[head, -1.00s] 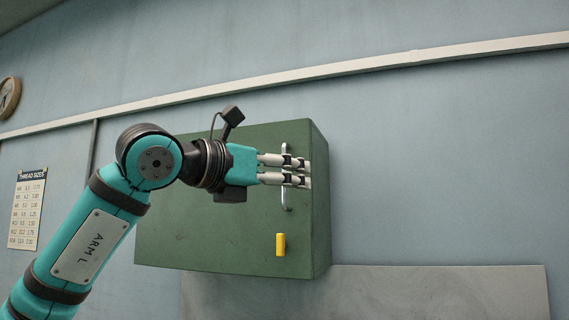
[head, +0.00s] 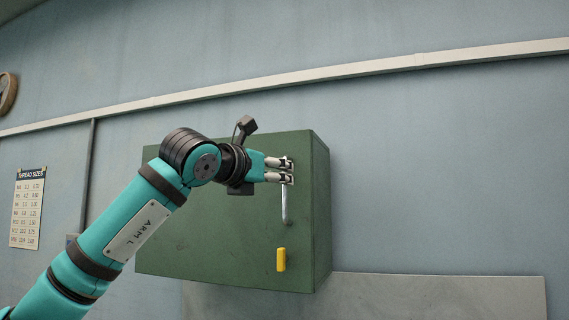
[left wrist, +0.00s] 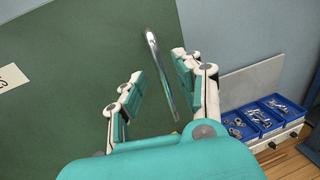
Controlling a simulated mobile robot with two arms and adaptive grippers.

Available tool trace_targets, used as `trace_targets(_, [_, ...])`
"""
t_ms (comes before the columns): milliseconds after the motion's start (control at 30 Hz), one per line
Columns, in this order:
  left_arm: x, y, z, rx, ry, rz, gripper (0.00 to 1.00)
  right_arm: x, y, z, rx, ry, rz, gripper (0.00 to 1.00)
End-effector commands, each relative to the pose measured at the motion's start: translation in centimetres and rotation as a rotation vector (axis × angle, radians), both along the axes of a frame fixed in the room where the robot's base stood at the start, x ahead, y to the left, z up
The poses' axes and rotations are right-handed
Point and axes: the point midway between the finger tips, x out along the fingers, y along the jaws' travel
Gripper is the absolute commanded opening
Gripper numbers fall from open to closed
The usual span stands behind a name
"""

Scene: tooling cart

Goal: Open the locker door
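The locker is a green box (head: 215,235) on the wall, and its front face appears closed. A silver vertical bar handle (head: 285,208) is on the right part of that face; its upper end is hidden behind my fingers. My left gripper (head: 287,170) is at the handle's upper part. In the left wrist view my left gripper (left wrist: 160,88) is open, with one finger on each side of the handle (left wrist: 157,62). Gaps show between the fingers and the bar. My right gripper is not in view.
A yellow piece (head: 281,260) sits on the locker front below the handle. A pale panel (head: 440,298) is low on the wall. The left wrist view shows blue bins of small metal parts (left wrist: 258,116) at lower right. The wall right of the locker is clear.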

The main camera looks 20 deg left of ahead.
Motion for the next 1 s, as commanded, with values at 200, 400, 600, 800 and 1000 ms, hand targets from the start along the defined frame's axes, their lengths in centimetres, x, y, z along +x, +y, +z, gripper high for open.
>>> trace_targets(200, [3.0,-0.8,0.2,-0.001,0.001,-0.001,0.34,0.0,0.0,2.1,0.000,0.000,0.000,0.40])
trace_targets(400, [3.9,-0.9,0.0,0.001,-0.001,0.000,0.34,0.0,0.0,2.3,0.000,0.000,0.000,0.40])
trace_targets(600, [3.9,-0.9,-0.1,0.001,-0.001,0.000,0.34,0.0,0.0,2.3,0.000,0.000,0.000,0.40])
trace_targets(800, [3.9,-0.9,0.0,0.000,-0.001,0.000,0.11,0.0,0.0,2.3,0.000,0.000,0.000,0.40])
trace_targets(1000, [3.8,-0.9,0.0,0.000,-0.001,0.000,0.00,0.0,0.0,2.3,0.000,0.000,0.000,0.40])
